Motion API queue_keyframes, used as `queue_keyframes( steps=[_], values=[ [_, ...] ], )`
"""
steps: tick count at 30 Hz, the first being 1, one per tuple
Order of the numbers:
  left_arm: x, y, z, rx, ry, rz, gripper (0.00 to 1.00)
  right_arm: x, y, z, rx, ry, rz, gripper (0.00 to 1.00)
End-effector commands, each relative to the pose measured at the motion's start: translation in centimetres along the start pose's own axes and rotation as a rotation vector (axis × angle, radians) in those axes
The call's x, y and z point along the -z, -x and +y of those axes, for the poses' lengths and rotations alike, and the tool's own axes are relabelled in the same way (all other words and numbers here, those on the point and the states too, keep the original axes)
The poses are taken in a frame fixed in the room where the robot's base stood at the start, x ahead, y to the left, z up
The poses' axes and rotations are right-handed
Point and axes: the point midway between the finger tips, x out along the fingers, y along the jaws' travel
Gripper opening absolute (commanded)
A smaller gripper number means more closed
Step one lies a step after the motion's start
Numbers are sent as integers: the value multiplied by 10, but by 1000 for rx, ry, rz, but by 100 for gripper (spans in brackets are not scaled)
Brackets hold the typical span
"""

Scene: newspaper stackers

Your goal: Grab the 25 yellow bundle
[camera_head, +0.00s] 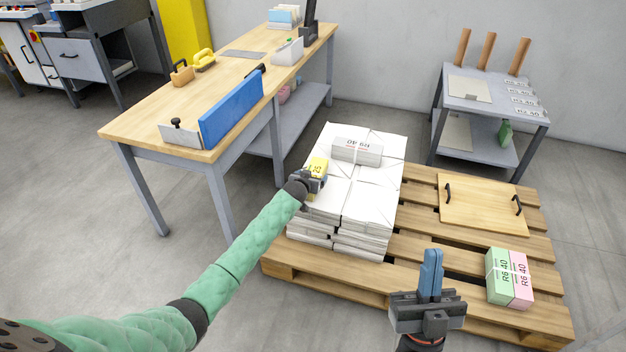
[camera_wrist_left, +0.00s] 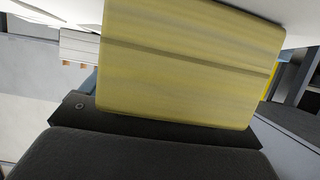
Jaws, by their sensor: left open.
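The yellow bundle marked 25 (camera_head: 318,165) sits at the left side of the white paper stack (camera_head: 365,195). My left gripper (camera_head: 313,182) is at its near end, open; its fingers are partly hidden in the head view. In the left wrist view the yellow bundle (camera_wrist_left: 185,60) fills the middle, close above the dark gripper body. I cannot tell whether the fingers touch it. My right gripper (camera_head: 431,272) is over the pallet's near edge, its blue fingers together and empty.
A white bundle marked R6 40 (camera_head: 357,149) lies on the same stack, behind the yellow one. Green (camera_head: 497,280) and pink (camera_head: 519,280) bundles stand at the right of the wooden pallet (camera_head: 420,222). A workbench (camera_head: 190,100) is at the left, a small grey table (camera_head: 495,105) at the back right.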

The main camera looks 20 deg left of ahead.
Motion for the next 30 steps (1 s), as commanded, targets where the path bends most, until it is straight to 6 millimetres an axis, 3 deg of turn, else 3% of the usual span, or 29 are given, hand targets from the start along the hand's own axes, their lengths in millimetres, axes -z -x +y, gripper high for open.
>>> queue_keyframes(
  steps=[7,15,18,30],
  values=[
    [0,0,0,0,0,0,85,1,0,0,0,0,4,0],
    [0,0,0,0,0,0,32,1,0,0,1,0,3,0],
    [2,0,0,0,0,3,18,1,0,0,1,0,3,0],
    [8,2,0,0,1,3,18,-5,0,0,-1,-2,-25,0]
  ],
)
